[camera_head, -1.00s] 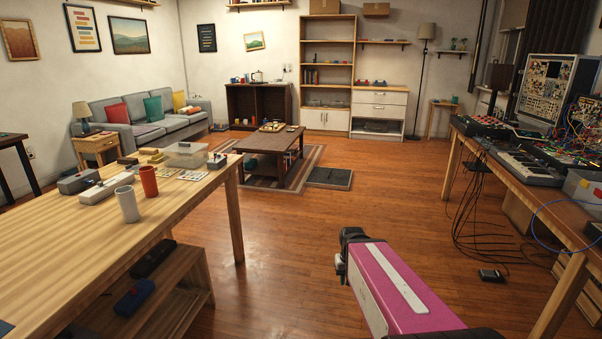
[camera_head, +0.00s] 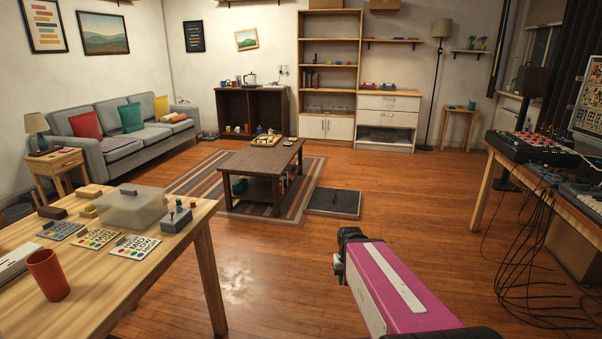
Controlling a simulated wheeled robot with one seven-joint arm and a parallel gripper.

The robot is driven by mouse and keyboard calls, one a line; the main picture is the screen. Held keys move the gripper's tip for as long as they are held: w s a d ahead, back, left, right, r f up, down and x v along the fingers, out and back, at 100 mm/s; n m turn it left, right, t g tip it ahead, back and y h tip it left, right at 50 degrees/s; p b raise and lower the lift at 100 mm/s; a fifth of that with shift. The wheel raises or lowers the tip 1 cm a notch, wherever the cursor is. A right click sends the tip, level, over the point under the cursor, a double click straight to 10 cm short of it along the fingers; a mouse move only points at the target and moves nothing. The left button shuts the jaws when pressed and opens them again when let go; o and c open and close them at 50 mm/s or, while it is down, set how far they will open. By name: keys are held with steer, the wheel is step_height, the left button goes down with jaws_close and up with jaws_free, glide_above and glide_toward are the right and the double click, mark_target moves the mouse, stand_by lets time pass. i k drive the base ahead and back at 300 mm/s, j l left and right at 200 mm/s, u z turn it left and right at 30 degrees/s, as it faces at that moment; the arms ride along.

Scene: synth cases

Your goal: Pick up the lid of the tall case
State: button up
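No thing in view can be made out for sure as the tall case or its lid. A translucent box (camera_head: 132,208) with a small knob on top stands on the wooden table at the left. A small grey case (camera_head: 176,218) with coloured knobs sits next to it. My gripper (camera_head: 343,256) is at the end of my magenta arm, over open floor at the lower middle, well apart from the tables. Its fingers are too small and dark to tell whether they are open.
The wooden table (camera_head: 150,275) fills the lower left, with an orange cup (camera_head: 47,274) near its front. A coffee table (camera_head: 262,163) stands on a striped rug ahead. A desk (camera_head: 500,170) with hanging cables is at the right.

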mark_target(324, 201)
steer(key=i, duration=1.2)
steer(key=i+z, duration=0.1)
steer(key=i, duration=1.1)
steer(key=i+j, duration=0.2)
steer(key=i, duration=0.95)
steer(key=i+z, duration=0.4)
steer(key=k+j, duration=0.05)
steer(key=k, duration=0.05)
